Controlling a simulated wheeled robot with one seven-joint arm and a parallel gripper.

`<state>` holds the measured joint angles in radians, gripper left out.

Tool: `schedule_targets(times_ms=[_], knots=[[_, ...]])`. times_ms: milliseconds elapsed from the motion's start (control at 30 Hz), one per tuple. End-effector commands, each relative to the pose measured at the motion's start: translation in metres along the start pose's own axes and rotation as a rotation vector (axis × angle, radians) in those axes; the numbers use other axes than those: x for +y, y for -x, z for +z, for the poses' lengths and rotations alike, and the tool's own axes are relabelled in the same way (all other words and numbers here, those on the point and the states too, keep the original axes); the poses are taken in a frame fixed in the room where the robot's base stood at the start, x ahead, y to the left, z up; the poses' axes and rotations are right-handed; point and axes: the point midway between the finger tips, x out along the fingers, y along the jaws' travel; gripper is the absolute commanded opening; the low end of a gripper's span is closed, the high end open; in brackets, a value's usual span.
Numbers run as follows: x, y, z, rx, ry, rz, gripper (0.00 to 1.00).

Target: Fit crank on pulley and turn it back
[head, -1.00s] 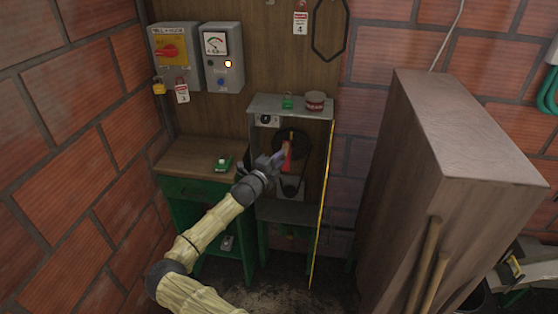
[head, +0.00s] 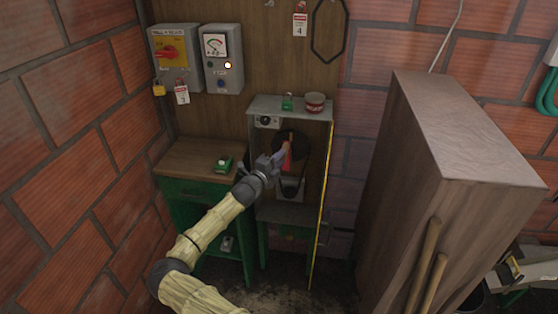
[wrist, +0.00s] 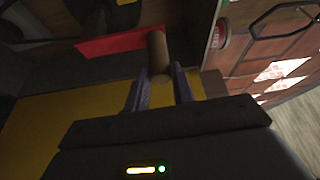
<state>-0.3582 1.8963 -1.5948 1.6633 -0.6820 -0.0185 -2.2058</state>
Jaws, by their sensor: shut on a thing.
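The crank has a red arm (wrist: 118,42) and a brown wooden handle (wrist: 157,52). My gripper (wrist: 160,72) is shut on the handle, one finger on each side, in the wrist view. In the head view the red crank (head: 287,162) is inside the open grey cabinet, in front of the dark round pulley (head: 290,143). My gripper (head: 279,158) reaches in from the lower left. The crank's hub end is hard to make out, so I cannot tell whether it sits on the pulley's shaft.
The grey cabinet (head: 262,104) carries a green padlock and a round tin (head: 314,101) on top. Its yellow-edged door (head: 324,200) stands open on the right. A wooden-topped green bench (head: 190,155) is at left, a large wooden cabinet (head: 440,150) at right.

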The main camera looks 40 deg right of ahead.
Motion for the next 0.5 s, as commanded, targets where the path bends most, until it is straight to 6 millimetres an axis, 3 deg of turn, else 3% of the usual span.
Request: schedule_targets(times_ms=[500], knots=[[-0.0010, -0.0078, 0.0029, 0.001, -0.002, -0.001, 0.00]])
